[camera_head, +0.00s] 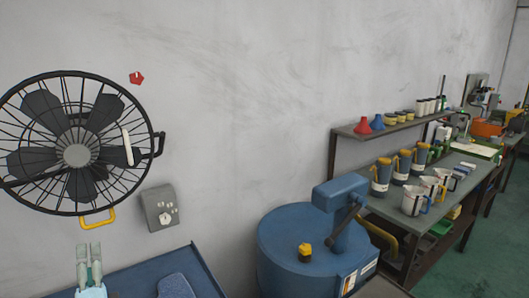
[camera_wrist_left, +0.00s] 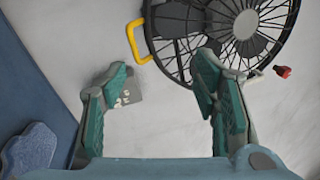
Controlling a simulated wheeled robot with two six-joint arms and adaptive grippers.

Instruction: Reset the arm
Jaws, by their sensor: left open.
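My left gripper (camera_head: 89,251) shows at the lower left of the head view, in front of the wall and near the blue surface. Its two grey-green fingers point up. In the left wrist view my left gripper (camera_wrist_left: 162,75) is open, its fingers wide apart, with nothing between them. A black-caged fan (camera_head: 75,155) with a yellow handle (camera_head: 98,219) is above it in the head view. A grey control box (camera_head: 160,208) is to its right; in the wrist view the left finger partly covers the box (camera_wrist_left: 127,97). My right gripper is not in view.
A blue machine (camera_head: 290,245) with a yellow knob (camera_head: 305,250) stands right of the blue surface (camera_head: 140,275). A shelf (camera_head: 350,131) and a workbench with jugs (camera_head: 415,200) are farther right. A red knob (camera_head: 136,78) is on the wall. The wall's middle is clear.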

